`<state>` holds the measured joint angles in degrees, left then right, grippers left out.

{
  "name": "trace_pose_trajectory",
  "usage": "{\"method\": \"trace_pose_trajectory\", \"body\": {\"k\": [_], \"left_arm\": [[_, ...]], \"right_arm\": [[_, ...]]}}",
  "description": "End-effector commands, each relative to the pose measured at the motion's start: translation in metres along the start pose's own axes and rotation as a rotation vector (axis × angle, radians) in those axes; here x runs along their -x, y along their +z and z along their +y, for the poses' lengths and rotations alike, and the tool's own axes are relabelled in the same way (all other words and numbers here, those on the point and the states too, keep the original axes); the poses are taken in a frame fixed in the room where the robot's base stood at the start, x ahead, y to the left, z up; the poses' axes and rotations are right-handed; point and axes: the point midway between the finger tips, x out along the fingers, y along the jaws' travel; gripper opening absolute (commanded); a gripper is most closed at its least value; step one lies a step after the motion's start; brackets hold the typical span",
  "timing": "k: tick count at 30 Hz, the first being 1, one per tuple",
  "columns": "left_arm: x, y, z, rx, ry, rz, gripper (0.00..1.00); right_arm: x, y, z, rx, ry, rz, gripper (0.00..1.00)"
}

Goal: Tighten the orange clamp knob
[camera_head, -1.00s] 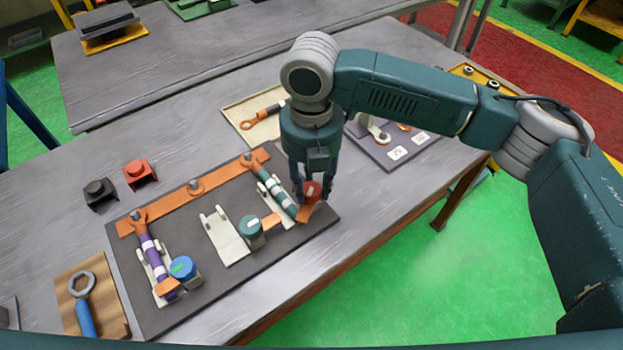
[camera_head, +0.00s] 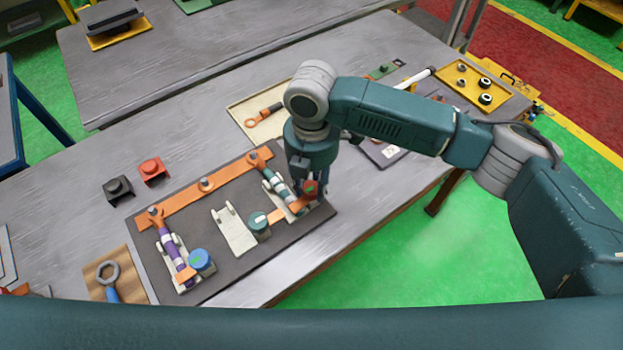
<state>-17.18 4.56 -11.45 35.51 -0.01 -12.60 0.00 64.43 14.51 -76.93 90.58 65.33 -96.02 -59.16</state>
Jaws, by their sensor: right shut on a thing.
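The orange clamp knob (camera_head: 311,187) stands at the right end of the dark board (camera_head: 240,258), beside a green-and-white banded winding lead (camera_head: 279,186). My right gripper (camera_head: 312,192) points down over this knob and is shut on it; its fingers partly cover the knob. An orange strip (camera_head: 288,210) shows between this knob and the teal knob (camera_head: 258,223); which clamp it belongs to is hard to tell. The blue knob (camera_head: 201,260) stands beside the purple-and-white lead (camera_head: 173,250). My left gripper is not in view.
An orange bar (camera_head: 204,187) runs along the board's back edge. An empty pale clamp base (camera_head: 233,232) sits mid-board. Black (camera_head: 118,188) and red (camera_head: 152,169) blocks stand behind left. A wrench (camera_head: 107,277) lies at front left. A beige tray (camera_head: 242,112) lies behind my right arm.

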Motion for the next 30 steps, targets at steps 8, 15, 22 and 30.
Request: {"method": "trace_pose_trajectory", "body": {"k": [8, 15, 22, 30], "left_arm": [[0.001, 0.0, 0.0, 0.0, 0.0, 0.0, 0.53], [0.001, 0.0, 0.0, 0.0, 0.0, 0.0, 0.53], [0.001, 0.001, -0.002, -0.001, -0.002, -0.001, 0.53], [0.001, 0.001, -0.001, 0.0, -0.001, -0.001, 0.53]], "right_arm": [[0.003, 0.002, 0.002, -0.004, 0.007, -0.003, 0.07], [0.003, 0.001, 0.002, -0.003, 0.007, -0.003, 0.53], [0.002, 0.001, 0.001, -0.002, 0.004, -0.001, 0.53], [0.035, 0.001, 0.002, 0.0, 0.008, -0.002, 0.53]]}}
